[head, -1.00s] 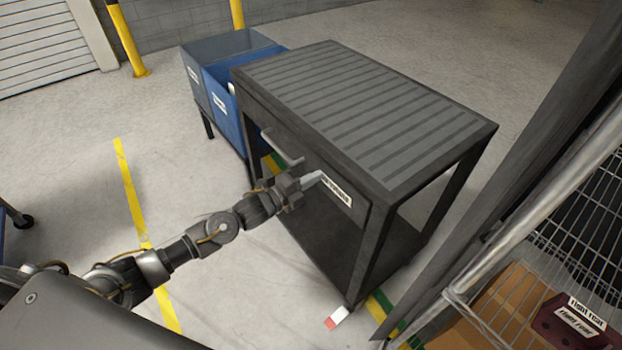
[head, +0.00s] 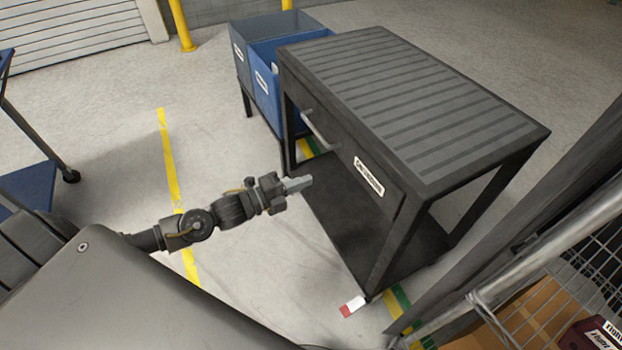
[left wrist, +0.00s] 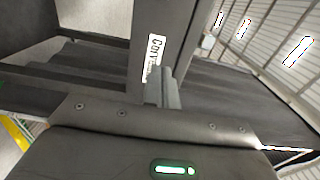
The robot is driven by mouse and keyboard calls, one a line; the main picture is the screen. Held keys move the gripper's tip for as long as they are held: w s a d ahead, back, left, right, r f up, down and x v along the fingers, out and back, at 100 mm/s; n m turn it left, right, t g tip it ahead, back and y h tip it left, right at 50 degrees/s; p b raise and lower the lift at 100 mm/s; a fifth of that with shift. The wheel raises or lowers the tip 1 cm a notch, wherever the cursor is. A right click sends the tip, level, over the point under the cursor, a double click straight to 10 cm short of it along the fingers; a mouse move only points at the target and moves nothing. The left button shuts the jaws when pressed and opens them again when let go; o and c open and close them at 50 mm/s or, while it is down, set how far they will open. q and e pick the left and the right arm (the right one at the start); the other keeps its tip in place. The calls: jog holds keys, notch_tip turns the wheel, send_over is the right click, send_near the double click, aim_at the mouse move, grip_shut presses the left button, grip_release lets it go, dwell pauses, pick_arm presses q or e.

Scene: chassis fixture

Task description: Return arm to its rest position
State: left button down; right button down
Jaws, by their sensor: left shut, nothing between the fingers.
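My left gripper (head: 298,184) is shut and empty. In the head view it reaches in from the left and hangs in front of the dark workbench (head: 425,105), below the level of its drawer handle (head: 318,130). It appears apart from the bench. The bench drawer looks shut and bears a white label (head: 368,176). In the left wrist view the shut fingers (left wrist: 165,88) point toward the dark bench frame, and the label (left wrist: 155,52) shows just beyond them. My right gripper does not show.
Blue and grey bins (head: 270,80) stand behind the bench at its left. A wire rack (head: 580,265) with a cardboard box (head: 530,318) is at the right. A blue cart (head: 30,185) stands at the left. Open floor with a yellow line (head: 170,165) lies between cart and bench.

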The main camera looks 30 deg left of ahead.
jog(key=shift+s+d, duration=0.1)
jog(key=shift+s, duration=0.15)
